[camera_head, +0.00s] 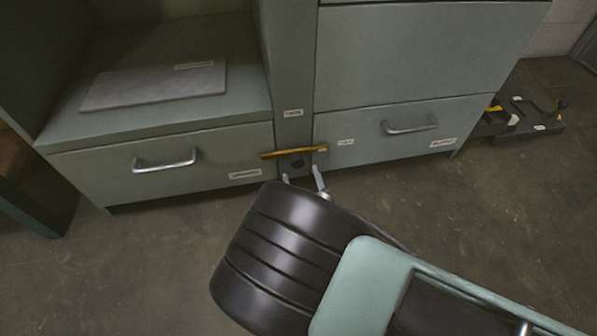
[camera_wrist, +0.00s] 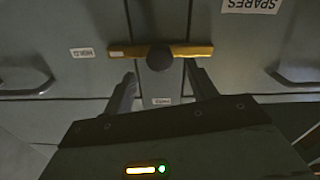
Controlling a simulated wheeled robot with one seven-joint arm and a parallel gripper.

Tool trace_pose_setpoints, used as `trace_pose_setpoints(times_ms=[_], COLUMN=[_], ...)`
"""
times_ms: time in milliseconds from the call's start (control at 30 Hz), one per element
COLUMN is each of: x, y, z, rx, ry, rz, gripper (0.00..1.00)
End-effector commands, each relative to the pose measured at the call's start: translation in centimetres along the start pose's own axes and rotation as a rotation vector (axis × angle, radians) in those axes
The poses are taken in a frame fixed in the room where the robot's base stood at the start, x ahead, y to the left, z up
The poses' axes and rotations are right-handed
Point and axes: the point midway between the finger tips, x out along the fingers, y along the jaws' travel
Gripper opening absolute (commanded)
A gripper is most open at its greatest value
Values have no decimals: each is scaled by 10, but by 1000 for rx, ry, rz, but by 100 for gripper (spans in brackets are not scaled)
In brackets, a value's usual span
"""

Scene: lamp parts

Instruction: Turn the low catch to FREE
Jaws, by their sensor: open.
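The low catch (camera_head: 270,155) is a yellow bar on a dark round hub, set on the upright post between two drawers. The bar lies level across the post. In the wrist view, which is upside down, the bar (camera_wrist: 200,50) has a pale tip pointing at a small label (camera_wrist: 82,52) that seems to read HOLD. Another label (camera_wrist: 161,101) sits on the post; its text is too small to read surely. My gripper (camera_head: 303,178) is open and empty in front of the catch. In the wrist view its fingertips (camera_wrist: 160,75) straddle the hub's line; contact is not visible.
A left drawer (camera_head: 220,160) and a right drawer (camera_head: 385,152), both shut with bar handles, flank the post. A grey flat panel (camera_head: 155,85) lies on the shelf at left. A dark tray (camera_head: 530,118) with parts is on the floor at right. The floor in front is clear.

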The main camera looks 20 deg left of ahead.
Motion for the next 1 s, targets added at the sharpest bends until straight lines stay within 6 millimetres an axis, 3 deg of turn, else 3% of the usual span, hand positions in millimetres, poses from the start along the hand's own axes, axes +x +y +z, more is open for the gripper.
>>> trace_pose_setpoints(times_ms=[100,300,667,867,900,1000], x=[21,40,45,45,45,45], y=[0,0,0,0,0,0], z=[4,2,0,0,0,0], rx=[2,1,0,0,0,-2], ry=[2,0,-1,-1,-1,-1], rz=[2,0,0,0,0,0], gripper=[57,57,57,5,0,0])
